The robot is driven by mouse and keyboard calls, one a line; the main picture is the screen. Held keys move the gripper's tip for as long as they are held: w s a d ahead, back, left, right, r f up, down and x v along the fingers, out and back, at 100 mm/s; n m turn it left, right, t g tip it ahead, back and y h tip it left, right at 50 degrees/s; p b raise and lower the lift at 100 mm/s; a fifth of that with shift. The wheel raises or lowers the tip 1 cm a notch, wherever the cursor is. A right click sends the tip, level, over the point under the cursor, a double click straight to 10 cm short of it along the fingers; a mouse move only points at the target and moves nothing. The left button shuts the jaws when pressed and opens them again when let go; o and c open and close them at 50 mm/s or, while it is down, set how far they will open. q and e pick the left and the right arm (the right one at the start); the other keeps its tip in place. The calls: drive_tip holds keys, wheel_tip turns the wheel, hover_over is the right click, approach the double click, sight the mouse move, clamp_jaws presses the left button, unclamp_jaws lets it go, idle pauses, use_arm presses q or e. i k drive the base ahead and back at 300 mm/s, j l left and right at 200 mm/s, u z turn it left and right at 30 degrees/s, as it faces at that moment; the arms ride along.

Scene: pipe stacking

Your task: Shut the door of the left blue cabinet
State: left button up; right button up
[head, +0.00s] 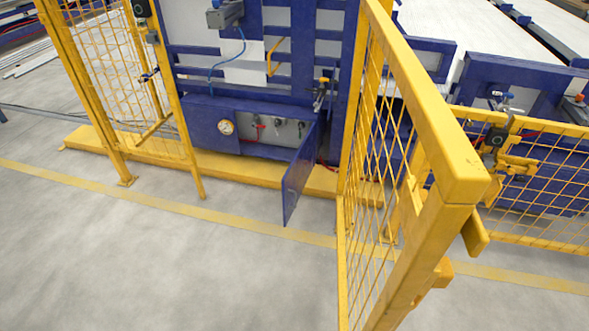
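The left blue cabinet (208,122) stands low at the base of the blue machine in the middle of the head view. Its door (298,175) is hinged at the right side and stands open, swung out toward me over the floor. Inside the opening, a grey panel (285,129) with several small valves or handles shows. A round gauge (226,127) sits at the left of the opening. Neither of my grippers is in view, and nothing touches the door.
A yellow mesh fence gate (425,110) juts toward me just right of the door. Another yellow mesh panel (125,80) stands at the left. A yellow beam (225,165) runs along the floor before the cabinet. The grey floor (180,260) in front is clear.

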sight(294, 179)
drive_tip(key=j, duration=0.3)
drive_tip(key=i+j+z, duration=0.15)
drive_tip(key=j, duration=0.2)
drive_tip(key=i+j+z, duration=0.15)
drive_tip(key=j, duration=0.2)
drive_tip(key=i+j+z, duration=0.2)
drive_tip(key=j, duration=0.2)
